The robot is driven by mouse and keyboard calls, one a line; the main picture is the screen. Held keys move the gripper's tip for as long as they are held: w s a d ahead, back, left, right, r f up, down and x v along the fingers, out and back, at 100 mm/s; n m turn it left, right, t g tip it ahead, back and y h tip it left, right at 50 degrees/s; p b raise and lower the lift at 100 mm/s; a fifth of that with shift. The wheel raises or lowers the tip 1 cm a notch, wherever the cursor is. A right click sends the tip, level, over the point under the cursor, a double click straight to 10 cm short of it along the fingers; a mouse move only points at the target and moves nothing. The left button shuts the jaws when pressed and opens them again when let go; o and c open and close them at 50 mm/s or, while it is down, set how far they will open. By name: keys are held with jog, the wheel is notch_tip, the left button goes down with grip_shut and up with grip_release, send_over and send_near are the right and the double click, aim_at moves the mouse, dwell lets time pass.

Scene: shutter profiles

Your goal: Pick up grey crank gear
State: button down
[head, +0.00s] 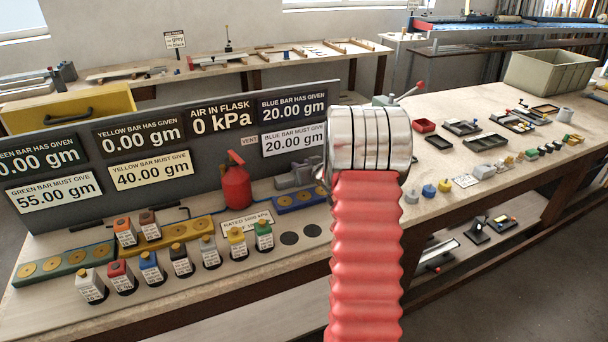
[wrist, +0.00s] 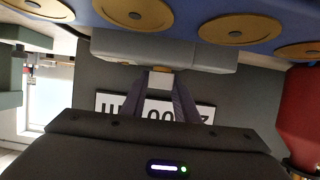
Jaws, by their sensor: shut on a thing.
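In the wrist view, which shows the scene upside down, the two dark fingers of my gripper (wrist: 168,98) are closed on a small pale grey block (wrist: 158,80). It appears to be part of the grey crank gear. A wider grey body (wrist: 165,48) lies just beyond the fingertips, against the blue bar (wrist: 165,15). I cannot tell whether the block and this body are one piece. In the head view a grey piece (head: 300,178) shows beside the blue bar, partly hidden by my arm.
A red flask (head: 235,182) stands left of the grey piece and is close at the right of the wrist view. The dark sign board (head: 200,165) rises behind. Several small bottles (head: 180,262) stand in front. A table of trays (head: 470,140) extends right.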

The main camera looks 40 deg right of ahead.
jog(key=shift+r, duration=0.15)
notch_tip(320, 180, up, 10)
jog(key=shift+f, duration=0.1)
dwell(0.4)
dwell(0.4)
